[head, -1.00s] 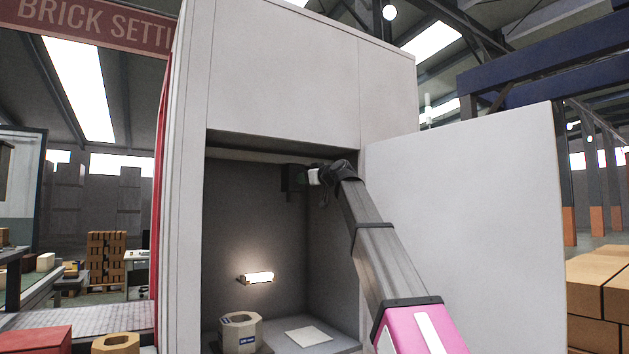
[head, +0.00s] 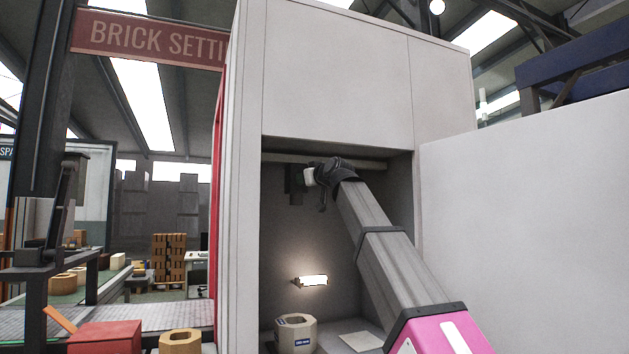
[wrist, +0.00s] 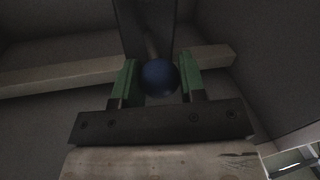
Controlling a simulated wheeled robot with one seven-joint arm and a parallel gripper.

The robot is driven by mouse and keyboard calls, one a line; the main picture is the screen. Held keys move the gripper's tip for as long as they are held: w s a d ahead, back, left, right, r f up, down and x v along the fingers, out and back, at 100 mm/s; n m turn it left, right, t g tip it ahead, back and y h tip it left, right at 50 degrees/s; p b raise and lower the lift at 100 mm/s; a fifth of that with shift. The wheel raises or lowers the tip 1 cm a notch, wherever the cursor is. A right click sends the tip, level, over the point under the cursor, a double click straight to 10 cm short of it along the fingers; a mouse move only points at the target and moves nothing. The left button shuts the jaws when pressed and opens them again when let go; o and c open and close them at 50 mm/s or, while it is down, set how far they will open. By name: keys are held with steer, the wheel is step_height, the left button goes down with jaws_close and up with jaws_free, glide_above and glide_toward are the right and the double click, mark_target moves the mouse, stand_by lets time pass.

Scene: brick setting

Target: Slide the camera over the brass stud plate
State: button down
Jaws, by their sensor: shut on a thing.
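The dark box-shaped camera unit (head: 295,180) hangs under the rail near the top of the grey booth, toward its left side. My gripper (head: 312,177) is beside it on its right. In the wrist view, the green fingers of my gripper (wrist: 158,82) are shut on a blue ball knob (wrist: 158,77) at the end of a rod from a dark upright piece (wrist: 143,20). A pale flat plate (head: 361,341) lies on the booth floor; I cannot tell if it is the brass stud plate, and no studs show.
A pale rail (head: 375,164) crosses the booth's top. An octagonal block (head: 296,333) stands on the floor at left, below the camera unit. A lit lamp (head: 310,281) is on the back wall. A white panel (head: 530,220) stands at right.

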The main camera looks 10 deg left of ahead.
steer(key=shift+s+a, duration=0.15)
steer(key=c, duration=0.7)
jaws_free()
steer(key=shift+a, duration=0.1)
steer(key=shift+s, duration=0.1)
steer(key=v, duration=1)
steer(key=shift+s+d, duration=0.2)
steer(key=shift+d, duration=0.1)
